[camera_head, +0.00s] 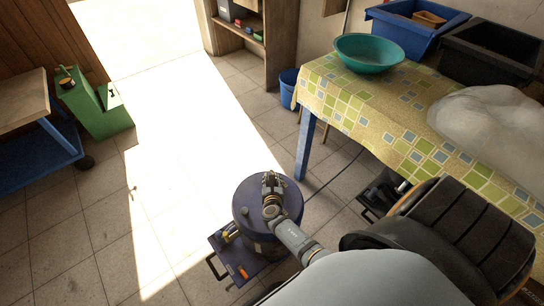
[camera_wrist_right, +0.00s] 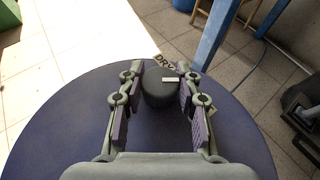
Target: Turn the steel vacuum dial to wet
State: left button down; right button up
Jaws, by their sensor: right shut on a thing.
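The vacuum is a drum with a dark blue lid (camera_head: 243,207), standing on the floor in the lower middle of the head view. Its lid (camera_wrist_right: 62,122) fills much of the right wrist view. A round black dial (camera_wrist_right: 157,88) with a short white mark stands on the lid. A label reading DRY (camera_wrist_right: 163,62) lies beyond the dial, close to the white mark. Another pale label is partly hidden behind the right-hand finger. My right gripper (camera_head: 272,182) is over the lid, its fingers (camera_wrist_right: 160,76) shut on the dial from both sides. My left gripper is not in view.
A table with a checked cloth (camera_head: 405,135) stands at the right, its blue leg (camera_head: 305,148) close to the drum. A green machine (camera_head: 105,115) stands at the left. The sunlit floor between is clear.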

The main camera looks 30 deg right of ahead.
jog(key=o, duration=1.2)
jog(key=v, duration=0.7)
jog(key=shift+s+a+r, duration=0.15)
jog(key=shift+s, duration=0.05)
